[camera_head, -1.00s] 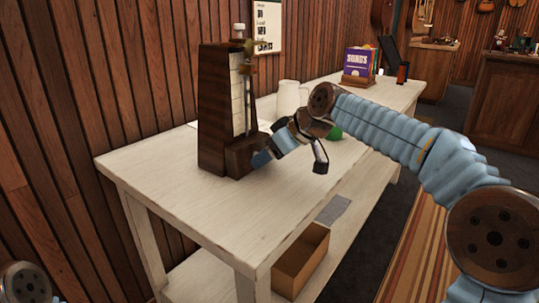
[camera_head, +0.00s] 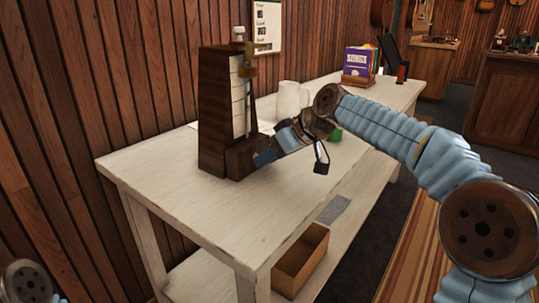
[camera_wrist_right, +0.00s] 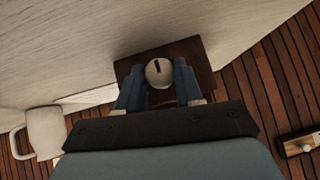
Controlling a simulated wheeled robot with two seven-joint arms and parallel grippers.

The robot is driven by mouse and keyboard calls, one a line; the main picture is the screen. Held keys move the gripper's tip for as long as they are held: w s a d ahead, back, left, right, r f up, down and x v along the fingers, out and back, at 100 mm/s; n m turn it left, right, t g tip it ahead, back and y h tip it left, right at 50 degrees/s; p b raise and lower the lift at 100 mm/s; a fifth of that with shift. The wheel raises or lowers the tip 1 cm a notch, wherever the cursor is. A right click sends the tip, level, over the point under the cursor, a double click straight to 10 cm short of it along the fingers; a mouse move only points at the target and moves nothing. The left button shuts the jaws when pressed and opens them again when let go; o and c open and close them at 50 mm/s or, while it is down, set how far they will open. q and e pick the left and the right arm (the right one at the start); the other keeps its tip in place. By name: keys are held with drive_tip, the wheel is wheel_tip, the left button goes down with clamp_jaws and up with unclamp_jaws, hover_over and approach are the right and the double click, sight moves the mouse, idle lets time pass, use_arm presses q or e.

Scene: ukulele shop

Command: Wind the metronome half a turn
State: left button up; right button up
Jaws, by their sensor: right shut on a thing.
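The metronome (camera_head: 215,120) is a tall dark wooden case with a pale scale face and a brass pendulum rod (camera_head: 248,95). It stands upright near the left side of the white table. In the right wrist view, a pale round knob (camera_wrist_right: 159,73) with a dark slot sits against the dark wood of the metronome (camera_wrist_right: 200,62). My right gripper (camera_head: 262,158) reaches the metronome's lower right side. In the right wrist view, its blue fingers (camera_wrist_right: 160,80) are shut on the knob from both sides. The knob is hidden in the head view. My left gripper is out of view.
The white table (camera_head: 180,185) has free room in front of the metronome. A white pitcher (camera_head: 290,98) and a partly hidden green object (camera_head: 336,135) are behind my right wrist. A purple box (camera_head: 357,62) stands farther back. An open box (camera_head: 300,262) is on the lower shelf.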

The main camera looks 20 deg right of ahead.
drive_tip(key=o, duration=1)
drive_tip(key=v, duration=1.4)
drive_tip(key=shift+p, duration=0.3)
